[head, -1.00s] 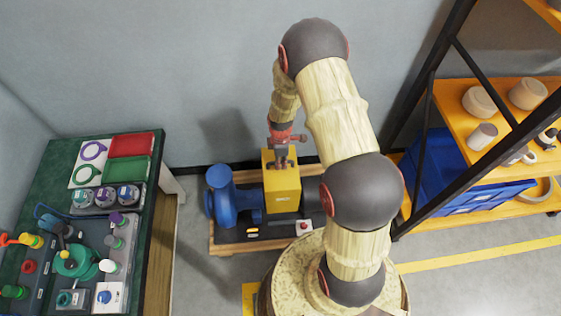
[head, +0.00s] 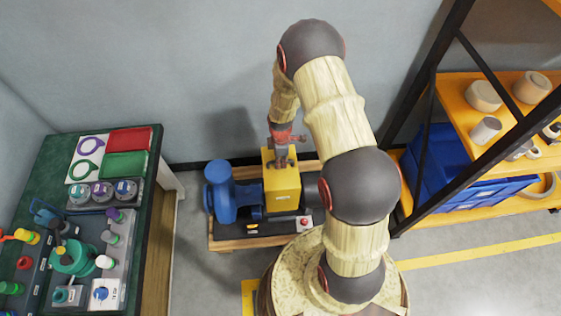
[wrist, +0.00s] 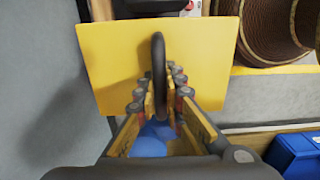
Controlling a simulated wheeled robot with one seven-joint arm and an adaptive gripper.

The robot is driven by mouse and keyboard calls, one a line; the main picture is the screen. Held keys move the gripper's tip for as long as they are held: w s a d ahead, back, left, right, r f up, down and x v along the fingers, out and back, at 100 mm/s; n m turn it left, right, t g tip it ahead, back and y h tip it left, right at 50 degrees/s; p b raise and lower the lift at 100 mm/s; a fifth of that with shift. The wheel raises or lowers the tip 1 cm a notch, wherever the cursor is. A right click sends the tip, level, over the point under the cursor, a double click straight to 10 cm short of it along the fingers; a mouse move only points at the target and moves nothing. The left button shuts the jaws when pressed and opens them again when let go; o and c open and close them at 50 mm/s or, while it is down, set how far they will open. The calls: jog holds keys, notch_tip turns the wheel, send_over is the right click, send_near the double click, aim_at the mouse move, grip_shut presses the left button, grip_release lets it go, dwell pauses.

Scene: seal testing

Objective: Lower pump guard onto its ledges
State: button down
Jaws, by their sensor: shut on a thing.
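The yellow pump guard (head: 283,190) is a box-shaped cover at the middle of the pump unit in the head view. In the wrist view its flat yellow top (wrist: 115,55) fills the upper middle, with a dark loop handle (wrist: 158,75) standing up from it. My gripper (head: 283,160) is above the guard; in the wrist view my gripper (wrist: 160,95) is shut on the handle. The blue pump (head: 226,192) stands just left of the guard. The ledges are hidden, and I cannot tell whether the guard touches them.
The pump unit sits on a wooden pallet (head: 228,243) against the grey wall. A green-topped workbench (head: 48,180) with tools and fittings stands at left. An orange shelf rack (head: 450,100) with a blue bin (head: 440,165) stands at right. Grey floor is open between bench and pallet.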

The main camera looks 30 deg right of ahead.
aim_at(280, 170)
jog(key=shift+f+b, duration=1.65)
jog(key=shift+f, duration=1.25)
jog(key=shift+f+b, duration=0.55)
jog(key=shift+f, duration=2.55)
jog(key=shift+s+a+f, duration=0.1)
jog(key=shift+s+f, duration=0.15)
jog(key=shift+f, duration=0.35)
jog(key=shift+s+a+f, duration=0.1)
jog(key=shift+s+f, duration=0.1)
jog(key=shift+f, duration=0.4)
jog(key=c, duration=2.1)
grip_release()
jog(key=shift+b, duration=0.3)
jog(key=shift+o, duration=1.4)
jog(key=shift+w+d+r, duration=0.1)
jog(key=shift+w, duration=0.15)
